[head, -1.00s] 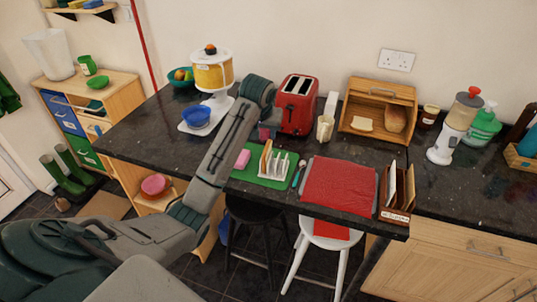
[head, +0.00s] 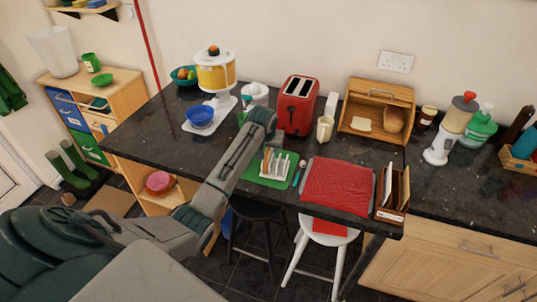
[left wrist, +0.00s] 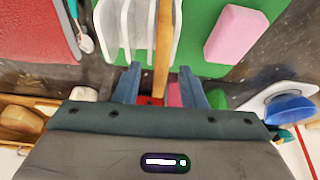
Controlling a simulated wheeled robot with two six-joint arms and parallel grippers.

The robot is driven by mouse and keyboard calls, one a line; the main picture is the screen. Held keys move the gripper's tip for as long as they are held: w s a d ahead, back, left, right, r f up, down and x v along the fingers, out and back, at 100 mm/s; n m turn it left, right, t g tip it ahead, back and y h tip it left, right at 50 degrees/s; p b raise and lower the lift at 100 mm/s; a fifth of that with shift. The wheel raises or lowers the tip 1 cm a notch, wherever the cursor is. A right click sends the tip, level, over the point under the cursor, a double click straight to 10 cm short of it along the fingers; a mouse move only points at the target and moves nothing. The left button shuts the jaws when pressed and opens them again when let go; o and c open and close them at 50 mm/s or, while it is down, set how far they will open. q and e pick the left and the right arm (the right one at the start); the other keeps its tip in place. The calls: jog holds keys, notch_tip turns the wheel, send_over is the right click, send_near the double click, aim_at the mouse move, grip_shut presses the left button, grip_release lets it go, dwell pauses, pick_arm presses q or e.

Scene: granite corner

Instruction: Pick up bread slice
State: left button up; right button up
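A tan bread slice (left wrist: 162,45) stands on edge at the side of a white toast rack (left wrist: 135,25), on a green mat (left wrist: 200,20). In the head view the rack (head: 280,165) sits near the counter's front. My left gripper (left wrist: 160,88) is open, with a blue finger on either side of the slice's near end and gaps on both sides. I cannot tell how deep the slice sits between them. In the head view my wrist hides the fingers. Another bread slice (head: 361,125) lies in the wooden bread bin (head: 352,138). My right gripper is not in view.
A pink block (left wrist: 236,33) lies on the mat beside the slice. A blue bowl (head: 199,116) is on the left.

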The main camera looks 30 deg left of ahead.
pick_arm(q)
jog(key=shift+f, duration=0.1)
grip_shut()
